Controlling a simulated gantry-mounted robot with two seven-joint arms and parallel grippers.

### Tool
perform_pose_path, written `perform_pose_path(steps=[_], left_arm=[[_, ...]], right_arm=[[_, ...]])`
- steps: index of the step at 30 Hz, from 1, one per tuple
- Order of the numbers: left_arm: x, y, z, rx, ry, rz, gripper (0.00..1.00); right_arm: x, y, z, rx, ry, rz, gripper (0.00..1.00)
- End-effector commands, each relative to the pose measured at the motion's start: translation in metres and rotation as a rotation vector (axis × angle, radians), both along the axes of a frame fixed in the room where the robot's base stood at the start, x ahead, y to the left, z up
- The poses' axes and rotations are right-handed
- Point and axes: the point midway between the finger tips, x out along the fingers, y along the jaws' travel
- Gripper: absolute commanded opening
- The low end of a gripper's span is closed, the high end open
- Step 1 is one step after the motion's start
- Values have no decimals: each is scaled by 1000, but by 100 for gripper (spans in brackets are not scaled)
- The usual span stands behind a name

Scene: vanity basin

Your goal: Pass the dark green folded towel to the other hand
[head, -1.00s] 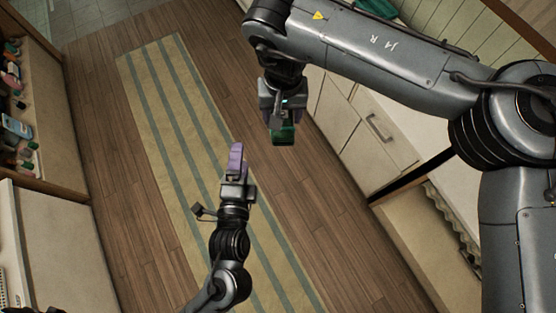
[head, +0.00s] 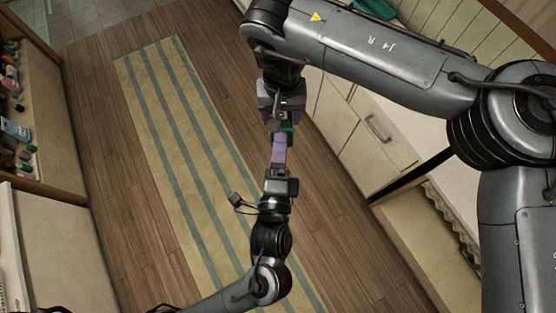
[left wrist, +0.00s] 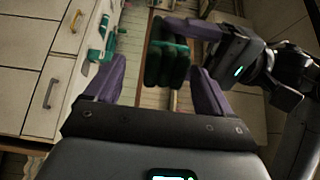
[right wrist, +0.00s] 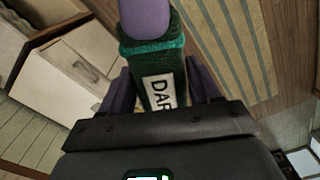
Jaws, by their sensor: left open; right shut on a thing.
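The dark green folded towel (head: 287,127) is held in the air over the floor by my right gripper (head: 281,112), whose fingers are shut on it. In the right wrist view the towel (right wrist: 157,62) stands between the purple fingers, with a white label reading "DAR" partly cut off. My left gripper (head: 280,146) is open and has its purple fingers close to the towel's free end. In the left wrist view the towel (left wrist: 165,68) lies ahead, between the open fingertips. A left finger hides part of it in the right wrist view; contact cannot be told.
White cabinets with handles (head: 378,128) stand right of the grippers. A striped rug (head: 165,110) lies on the wooden floor (head: 105,150) below. A shelf with several bottles (head: 15,130) is at the far left. Air around the grippers is free.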

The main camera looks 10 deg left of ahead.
Motion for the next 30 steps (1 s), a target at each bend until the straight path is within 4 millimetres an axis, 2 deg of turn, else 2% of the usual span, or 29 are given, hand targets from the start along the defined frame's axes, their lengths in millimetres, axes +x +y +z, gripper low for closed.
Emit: perform_pose_path(steps=[6,12,25,26,30], left_arm=[[33,3,1,0,-1,1,83],[50,4,1,-1,-1,1,83],[57,5,0,0,2,0,83],[57,5,0,-1,2,0,81],[56,5,0,-1,2,0,60]], right_arm=[[0,0,0,0,0,0,0],[0,0,0,0,0,0,0],[0,0,0,0,0,0,0],[0,0,0,0,0,0,0],[0,0,0,0,0,0,0]])
